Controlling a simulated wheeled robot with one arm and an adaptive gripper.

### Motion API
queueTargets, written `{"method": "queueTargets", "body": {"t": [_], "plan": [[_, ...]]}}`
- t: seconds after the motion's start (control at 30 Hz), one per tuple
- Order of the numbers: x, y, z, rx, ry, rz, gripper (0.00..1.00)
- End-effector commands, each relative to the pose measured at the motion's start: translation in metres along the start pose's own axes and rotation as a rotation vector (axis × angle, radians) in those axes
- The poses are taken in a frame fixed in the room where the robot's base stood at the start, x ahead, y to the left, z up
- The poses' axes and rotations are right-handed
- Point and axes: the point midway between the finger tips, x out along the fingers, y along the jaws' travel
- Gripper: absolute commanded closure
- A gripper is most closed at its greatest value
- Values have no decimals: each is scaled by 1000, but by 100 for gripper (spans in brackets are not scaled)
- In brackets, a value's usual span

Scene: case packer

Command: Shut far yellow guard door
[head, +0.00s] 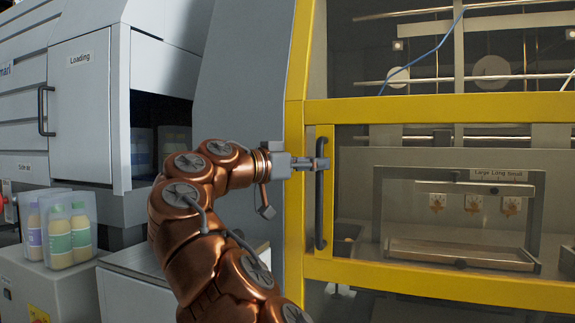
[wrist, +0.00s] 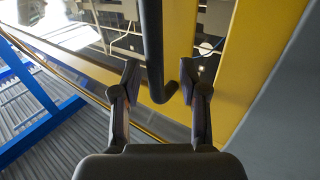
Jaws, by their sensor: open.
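The yellow guard door (head: 450,109) fills the right of the head view, with clear panes in a yellow frame. Its dark vertical handle (head: 320,205) is near the left edge of the door. My gripper (head: 322,164) is at the upper part of this handle. In the wrist view, my gripper (wrist: 158,82) is open, with one finger on each side of the handle (wrist: 152,45). The handle's rounded end shows between the fingers, and no firm grip shows. Whether either finger touches it I cannot tell.
A grey cabinet labelled Loading (head: 80,110) with its own handle stands at left. Bottles in clear packs (head: 65,230) sit at lower left. A grey column (head: 238,85) stands beside the yellow frame. A blue rail (wrist: 40,95) shows in the wrist view.

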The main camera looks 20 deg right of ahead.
Motion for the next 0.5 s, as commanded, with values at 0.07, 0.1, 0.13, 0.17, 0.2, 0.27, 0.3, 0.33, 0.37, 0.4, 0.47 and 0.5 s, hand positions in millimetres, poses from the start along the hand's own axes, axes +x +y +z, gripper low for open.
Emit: {"method": "queueTargets", "body": {"t": [0.07,0.1,0.13,0.17,0.2,0.27,0.3,0.33,0.37,0.4,0.47,0.5], "plan": [[-14,-1,0,-1,1,-3,57],[-20,-2,1,-2,-1,-3,57],[-25,-2,1,-1,-1,-5,57],[-31,-2,1,0,0,-7,57],[-37,-2,1,0,-1,-8,57],[-45,-2,2,-3,-3,-5,57],[-50,-2,1,-2,-2,-4,57],[-54,-2,1,-1,-1,-5,57],[-58,-2,1,-1,-1,-6,57],[-61,-2,0,-1,0,-5,57],[-66,-2,1,-2,-1,-4,57],[-69,-2,1,-2,-1,-4,57]]}}
